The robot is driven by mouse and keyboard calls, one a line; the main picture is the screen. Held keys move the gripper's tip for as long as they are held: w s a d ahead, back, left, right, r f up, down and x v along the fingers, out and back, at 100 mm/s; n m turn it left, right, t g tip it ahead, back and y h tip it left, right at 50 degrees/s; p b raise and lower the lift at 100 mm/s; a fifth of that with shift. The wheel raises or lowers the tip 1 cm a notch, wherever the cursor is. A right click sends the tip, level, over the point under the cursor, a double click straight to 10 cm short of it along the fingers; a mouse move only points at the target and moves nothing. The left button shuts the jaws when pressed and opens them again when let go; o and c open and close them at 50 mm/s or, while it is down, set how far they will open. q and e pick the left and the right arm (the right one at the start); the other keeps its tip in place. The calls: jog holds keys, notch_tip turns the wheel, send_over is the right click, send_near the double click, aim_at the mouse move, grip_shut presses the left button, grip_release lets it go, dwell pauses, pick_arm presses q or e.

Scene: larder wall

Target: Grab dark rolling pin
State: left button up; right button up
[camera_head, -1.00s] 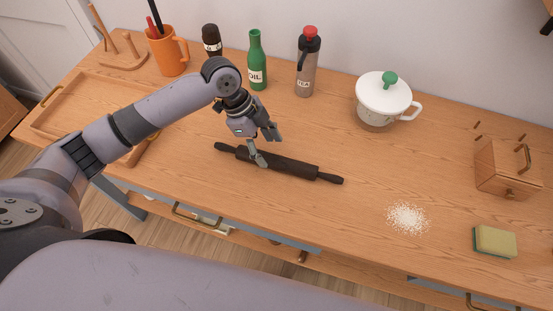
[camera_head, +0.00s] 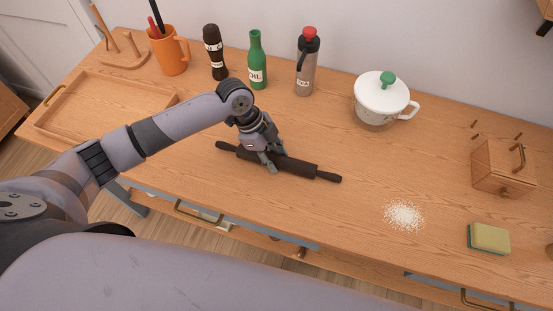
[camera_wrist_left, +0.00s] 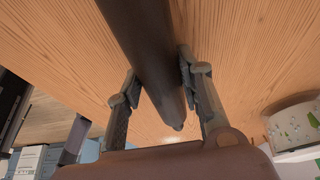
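The dark rolling pin (camera_head: 292,166) lies on the wooden counter, slanting slightly down to the right in the head view. My left gripper (camera_head: 274,158) is down at the pin's left-middle part, with its fingers on either side of the body. In the left wrist view the pin (camera_wrist_left: 148,45) runs between the two fingers of the left gripper (camera_wrist_left: 160,80). The right finger is very close to the pin; a small gap seems to show at the left finger, so it looks open around the pin. My right gripper is not in view.
Behind stand an orange mug (camera_head: 168,55), a dark bottle (camera_head: 216,60), a green oil bottle (camera_head: 257,65), a red-topped bottle (camera_head: 306,70) and a lidded white pot (camera_head: 381,100). A wooden tray (camera_head: 85,84) is left. White powder (camera_head: 404,215), a sponge (camera_head: 489,238) and a wooden box (camera_head: 497,170) are right.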

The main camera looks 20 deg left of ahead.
pick_arm(q)
grip_shut()
jog(key=shift+r, duration=0.15)
